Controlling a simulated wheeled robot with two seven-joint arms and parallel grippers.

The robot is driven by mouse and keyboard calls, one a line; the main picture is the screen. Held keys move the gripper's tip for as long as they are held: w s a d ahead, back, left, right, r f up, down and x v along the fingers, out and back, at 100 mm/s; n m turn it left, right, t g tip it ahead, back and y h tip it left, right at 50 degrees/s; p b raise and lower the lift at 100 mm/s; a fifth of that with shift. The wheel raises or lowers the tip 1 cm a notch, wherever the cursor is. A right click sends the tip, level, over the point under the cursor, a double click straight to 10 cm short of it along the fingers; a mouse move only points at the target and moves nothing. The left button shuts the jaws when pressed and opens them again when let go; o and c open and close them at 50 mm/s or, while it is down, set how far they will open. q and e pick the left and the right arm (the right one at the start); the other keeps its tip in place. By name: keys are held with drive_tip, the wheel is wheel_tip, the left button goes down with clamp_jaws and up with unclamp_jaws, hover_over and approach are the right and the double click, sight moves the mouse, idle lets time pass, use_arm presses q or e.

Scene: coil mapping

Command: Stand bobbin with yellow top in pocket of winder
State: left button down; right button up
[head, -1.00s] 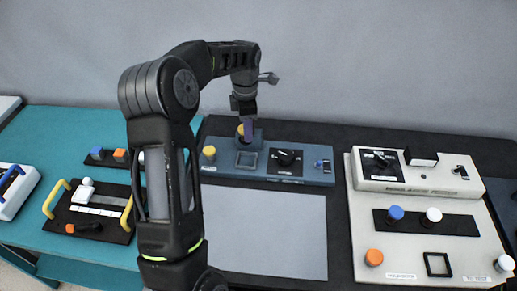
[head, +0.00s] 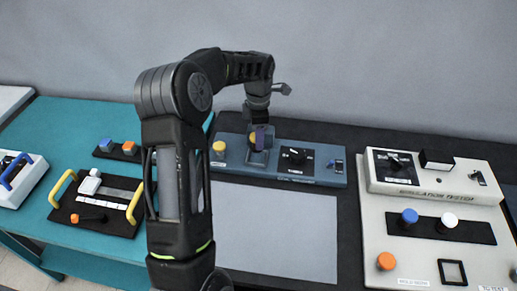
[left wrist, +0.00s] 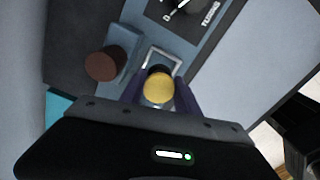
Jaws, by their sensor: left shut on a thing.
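The bobbin with the yellow top (head: 254,139) is between the fingers of my left gripper (head: 263,136), which is shut on it. In the left wrist view its round yellow top (left wrist: 158,88) faces the camera, with a purple finger on each side. The pocket (head: 258,158) is a square frame on the blue-grey winder (head: 325,176); its rim also shows in the left wrist view (left wrist: 165,55). The bobbin is upright over or at the pocket. Its foot is hidden, so I cannot tell whether it is inside.
A brown-topped piece (left wrist: 104,65) stands close beside the pocket. A black dial (head: 296,156) and a switch (head: 337,165) are to the right. A bare grey mat (head: 275,230) lies in front.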

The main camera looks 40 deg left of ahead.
use_arm(q)
drive_tip(key=shift+f+b, duration=1.4)
drive_tip(key=shift+f, duration=1.1)
drive_tip(key=shift+f, duration=0.15)
drive_tip(key=c, duration=0.9)
unclamp_jaws()
wheel_tip(320, 180, up, 12)
drive_tip(key=p, duration=0.7)
drive_tip(key=shift+r, duration=0.2)
